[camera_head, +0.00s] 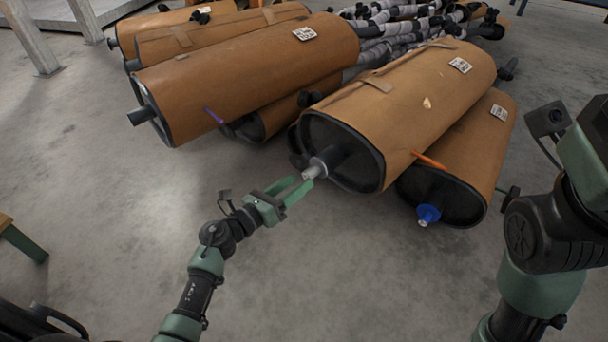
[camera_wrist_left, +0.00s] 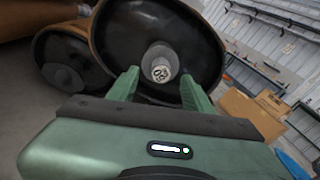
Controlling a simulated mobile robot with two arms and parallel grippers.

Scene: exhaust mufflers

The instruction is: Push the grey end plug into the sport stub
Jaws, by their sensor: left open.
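The grey end plug (camera_head: 315,168) sits at the end of the dark stub (camera_head: 338,158) on the front face of the upper brown-wrapped muffler. How deep it sits I cannot tell. In the left wrist view the plug (camera_wrist_left: 160,68) shows its round, pale end face with a dark printed mark. My left gripper (camera_head: 303,182) is open, its green fingertips close to the plug. In the left wrist view the fingers appear on either side of the plug; contact cannot be told. My right arm is at the right edge, with its gripper out of view.
A blue plug (camera_head: 428,214) is on the lower right muffler (camera_head: 480,150). An orange stick (camera_head: 430,160) lies between the two mufflers. More wrapped mufflers (camera_head: 250,70) lie at the upper left. The concrete floor (camera_head: 110,210) in front is clear.

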